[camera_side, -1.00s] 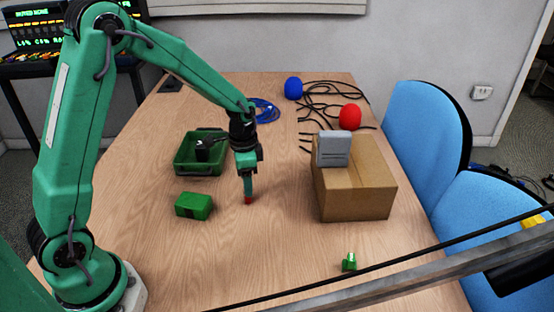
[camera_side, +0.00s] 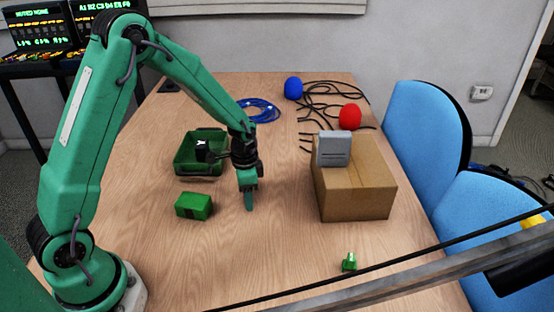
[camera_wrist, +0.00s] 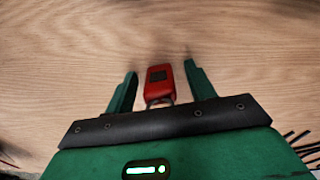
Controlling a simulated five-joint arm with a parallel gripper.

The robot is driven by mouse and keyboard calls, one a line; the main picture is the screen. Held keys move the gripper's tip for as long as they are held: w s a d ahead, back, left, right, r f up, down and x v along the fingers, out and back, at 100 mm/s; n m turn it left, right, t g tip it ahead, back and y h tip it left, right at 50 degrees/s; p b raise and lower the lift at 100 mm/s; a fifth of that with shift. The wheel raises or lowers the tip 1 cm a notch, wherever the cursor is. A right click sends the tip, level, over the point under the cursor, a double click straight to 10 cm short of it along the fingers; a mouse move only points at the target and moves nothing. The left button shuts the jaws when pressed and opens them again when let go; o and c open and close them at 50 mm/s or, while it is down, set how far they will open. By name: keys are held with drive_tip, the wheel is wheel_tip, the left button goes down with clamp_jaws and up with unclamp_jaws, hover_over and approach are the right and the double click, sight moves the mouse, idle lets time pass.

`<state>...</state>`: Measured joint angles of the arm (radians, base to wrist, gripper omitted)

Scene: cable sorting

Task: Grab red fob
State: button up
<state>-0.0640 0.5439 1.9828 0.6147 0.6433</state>
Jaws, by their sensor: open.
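The red fob (camera_wrist: 159,82) lies on the wooden table in the wrist view, with a dark square on its face and a metal ring at its near end. My gripper (camera_wrist: 157,72) is open, with one green finger on each side of the fob and a gap showing on both sides. In the side view my gripper (camera_side: 249,207) points down close to the tabletop in the middle of the table. The fob is hidden behind the fingers there.
A green block (camera_side: 194,206) and a green tray (camera_side: 180,172) are left of my gripper. A cardboard box (camera_side: 358,195) with a grey device (camera_side: 333,149) stands to the right. A small green item (camera_side: 349,262) lies in front. Blue cable (camera_side: 262,108) and black cables lie behind.

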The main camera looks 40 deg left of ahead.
drive_tip(key=c, duration=1)
drive_tip(key=shift+r, duration=0.15)
drive_tip(key=shift+c, duration=0.2)
drive_tip(key=shift+r, duration=0.9)
wheel_tip(320, 180, up, 2)
drive_tip(key=shift+d+r, duration=0.15)
drive_tip(key=shift+r, duration=0.05)
drive_tip(key=s+d+r, duration=0.5)
drive_tip(key=d+r, duration=0.1)
drive_tip(key=d, duration=0.4)
drive_tip(key=shift+s+r, duration=0.2)
drive_tip(key=shift+r, duration=0.05)
